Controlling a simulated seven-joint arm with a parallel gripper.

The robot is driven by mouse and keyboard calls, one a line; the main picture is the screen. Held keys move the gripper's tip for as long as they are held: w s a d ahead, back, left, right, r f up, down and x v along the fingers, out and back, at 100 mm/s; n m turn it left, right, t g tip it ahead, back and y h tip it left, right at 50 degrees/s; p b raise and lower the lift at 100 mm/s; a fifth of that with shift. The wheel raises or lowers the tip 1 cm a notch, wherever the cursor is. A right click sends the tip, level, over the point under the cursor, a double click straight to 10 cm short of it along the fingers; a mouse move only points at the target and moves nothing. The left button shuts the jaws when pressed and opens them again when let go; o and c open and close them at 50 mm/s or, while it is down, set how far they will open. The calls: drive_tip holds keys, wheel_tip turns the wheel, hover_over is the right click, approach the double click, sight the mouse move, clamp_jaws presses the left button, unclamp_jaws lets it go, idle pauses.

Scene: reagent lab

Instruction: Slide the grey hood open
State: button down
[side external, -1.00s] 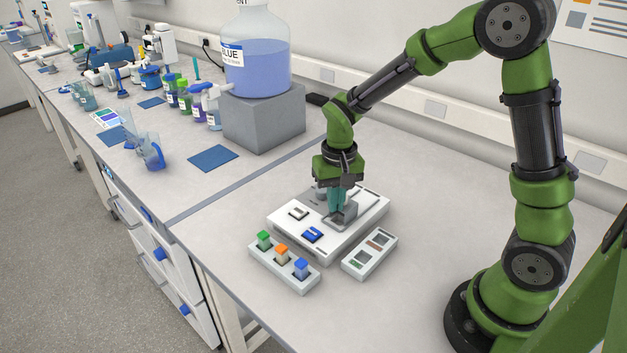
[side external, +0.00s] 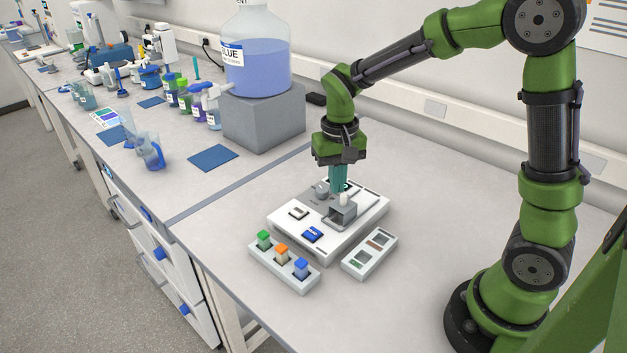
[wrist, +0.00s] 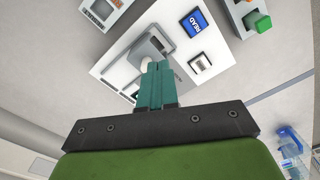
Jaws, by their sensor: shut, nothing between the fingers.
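The grey hood (side external: 341,214) sits on top of the white instrument (side external: 300,243), with a small pale knob (side external: 344,199) on it. The wrist view shows the hood (wrist: 146,46) and its knob (wrist: 146,64) too. My gripper (side external: 338,190) has teal fingers pointing down, just behind and above the knob. In the wrist view the fingertips (wrist: 160,64) are side by side with nothing between them and appear beside the knob; I cannot tell if they touch it. The fingers partly hide the instrument's far part.
A blue READ button (side external: 312,234) is on the instrument. A rack (side external: 285,272) with green, orange and blue-topped pieces stands in front. A large blue bottle (side external: 258,60) stands on a grey block behind left.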

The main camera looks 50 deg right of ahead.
sight(344, 195)
drive_tip(key=shift+r, duration=0.25)
drive_tip(key=c, duration=1.7)
unclamp_jaws()
drive_tip(key=shift+w+r, duration=0.1)
drive_tip(key=shift+r, duration=0.15)
drive_tip(key=o, duration=0.5)
drive_tip(key=shift+m+t, duration=0.4)
drive_tip(key=shift+m, duration=0.2)
drive_tip(key=r, duration=0.2)
drive_tip(key=w+d+r, duration=0.1)
drive_tip(key=r, duration=0.1)
drive_tip(key=d+r, duration=0.1)
drive_tip(key=r, duration=0.1)
drive_tip(key=shift+w+r, duration=0.15)
drive_tip(key=shift+r, duration=0.15)
drive_tip(key=shift+o, duration=0.5)
drive_tip(key=shift+m, duration=0.7)
drive_tip(key=r, duration=0.3)
drive_tip(key=s+d+r, duration=0.1)
drive_tip(key=shift+r, duration=0.25)
drive_tip(key=shift+g, duration=0.4)
drive_tip(key=f, duration=1.6)
drive_tip(key=shift+s+a+f, duration=0.15)
drive_tip(key=shift+s+f, duration=0.1)
drive_tip(key=shift+f, duration=0.15)
